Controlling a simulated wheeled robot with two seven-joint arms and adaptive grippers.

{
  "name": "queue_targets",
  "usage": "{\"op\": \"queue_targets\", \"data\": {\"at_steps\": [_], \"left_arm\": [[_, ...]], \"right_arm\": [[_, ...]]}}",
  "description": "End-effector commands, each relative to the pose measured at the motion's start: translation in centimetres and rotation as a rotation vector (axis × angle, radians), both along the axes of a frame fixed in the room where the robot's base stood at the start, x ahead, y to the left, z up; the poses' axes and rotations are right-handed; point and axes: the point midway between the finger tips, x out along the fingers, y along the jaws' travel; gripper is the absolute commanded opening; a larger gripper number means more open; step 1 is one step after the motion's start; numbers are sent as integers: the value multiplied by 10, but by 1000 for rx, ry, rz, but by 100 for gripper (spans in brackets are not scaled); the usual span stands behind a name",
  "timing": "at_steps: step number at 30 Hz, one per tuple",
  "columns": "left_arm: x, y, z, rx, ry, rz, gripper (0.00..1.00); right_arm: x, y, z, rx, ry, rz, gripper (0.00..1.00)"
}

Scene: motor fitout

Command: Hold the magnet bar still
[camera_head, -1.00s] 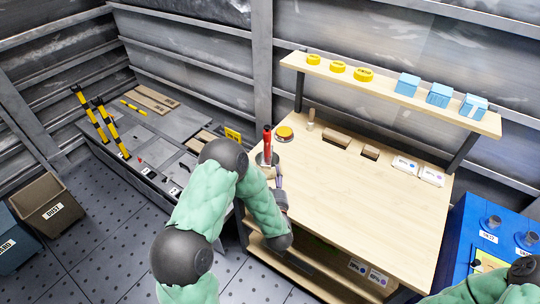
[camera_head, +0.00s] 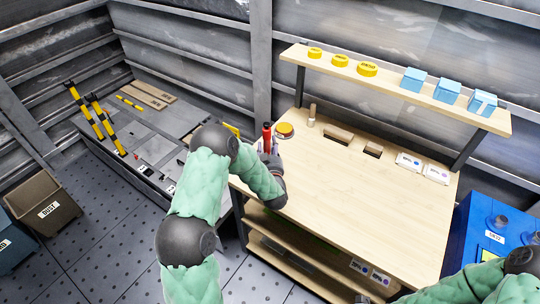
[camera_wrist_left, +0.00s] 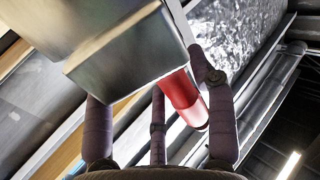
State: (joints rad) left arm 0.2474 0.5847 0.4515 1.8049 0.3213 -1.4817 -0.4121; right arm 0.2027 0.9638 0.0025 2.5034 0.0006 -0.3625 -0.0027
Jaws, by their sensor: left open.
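A red upright handle (camera_head: 266,136), which looks like the magnet bar, stands at the left end of the wooden bench. My left gripper (camera_head: 269,156) is right at it, and the arm hides its lower part. In the left wrist view, the red cylinder (camera_wrist_left: 182,95) and a grey metal block (camera_wrist_left: 125,55) show close to the open fingers (camera_wrist_left: 160,110). The red cylinder passes between two fingers. I cannot tell whether the fingers touch it. My right arm shows at the lower right, but its gripper is out of view.
The wooden bench (camera_head: 350,190) holds a yellow-orange round item (camera_head: 285,130), brown blocks (camera_head: 338,134) and white packs (camera_head: 408,162). A raised shelf (camera_head: 385,80) carries yellow discs and blue boxes. A grey bench (camera_head: 150,130) stands left. The bench's middle is clear.

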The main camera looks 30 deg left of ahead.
Motion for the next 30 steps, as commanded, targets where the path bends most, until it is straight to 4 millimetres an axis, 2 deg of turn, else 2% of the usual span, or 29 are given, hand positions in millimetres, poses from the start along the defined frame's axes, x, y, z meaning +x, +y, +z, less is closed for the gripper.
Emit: {"op": "queue_targets", "data": {"at_steps": [13,19,20,21,24,25,30], "left_arm": [[7,5,0,-1,1,0,55],[7,5,0,-1,1,0,0],[7,5,0,0,0,0,0],[7,5,0,0,0,0,33],[7,5,0,0,0,0,5],[7,5,0,0,0,0,2],[7,5,0,0,0,0,2]], "right_arm": [[0,0,-1,0,0,0,0],[0,0,-1,0,0,0,0],[0,0,-1,0,0,0,0],[0,0,-1,0,0,0,0],[0,0,-1,0,0,0,0],[0,0,-1,0,0,0,0],[0,0,-1,0,0,0,0]]}}
